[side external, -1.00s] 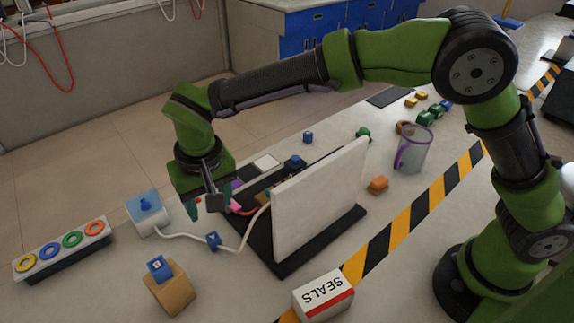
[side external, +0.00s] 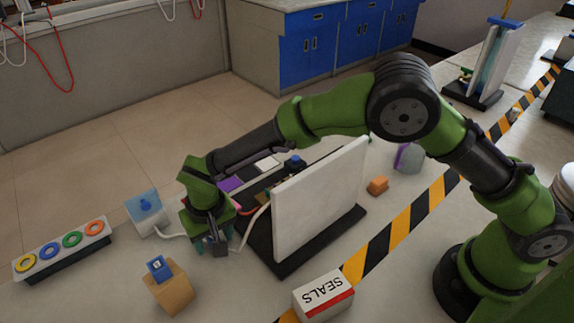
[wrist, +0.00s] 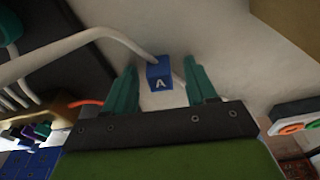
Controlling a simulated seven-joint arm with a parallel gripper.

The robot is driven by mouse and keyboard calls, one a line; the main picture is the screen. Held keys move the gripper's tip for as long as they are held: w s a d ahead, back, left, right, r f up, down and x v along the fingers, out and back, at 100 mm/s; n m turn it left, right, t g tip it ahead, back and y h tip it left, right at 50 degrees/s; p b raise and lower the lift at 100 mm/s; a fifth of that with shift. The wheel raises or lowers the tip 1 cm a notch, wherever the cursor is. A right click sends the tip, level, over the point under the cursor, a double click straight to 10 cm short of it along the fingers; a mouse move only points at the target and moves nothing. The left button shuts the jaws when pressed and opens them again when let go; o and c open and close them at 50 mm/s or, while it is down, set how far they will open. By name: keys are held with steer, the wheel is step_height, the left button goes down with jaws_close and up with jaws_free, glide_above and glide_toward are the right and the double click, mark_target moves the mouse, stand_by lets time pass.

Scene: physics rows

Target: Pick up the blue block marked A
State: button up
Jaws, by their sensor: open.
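The blue block marked A (wrist: 159,74) shows in the wrist view on the pale table, between and just beyond my two green fingertips. Its white letter faces the camera. My gripper (wrist: 163,84) is open, with a finger on either side of the block in that picture; I see no contact. In the side view my gripper (side external: 207,242) is low over the table, left of the white panel, and it hides the block there.
A white cable (wrist: 110,33) runs right by the block. The upright white panel (side external: 320,200) stands close on the right. A wooden block (side external: 170,291) carrying another blue block (side external: 159,268) stands in front. A ring tray (side external: 62,252) and a blue-topped box (side external: 147,211) lie left.

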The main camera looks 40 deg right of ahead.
steer(key=c, duration=1)
steer(key=shift+r, duration=0.15)
steer(key=shift+c, duration=0.2)
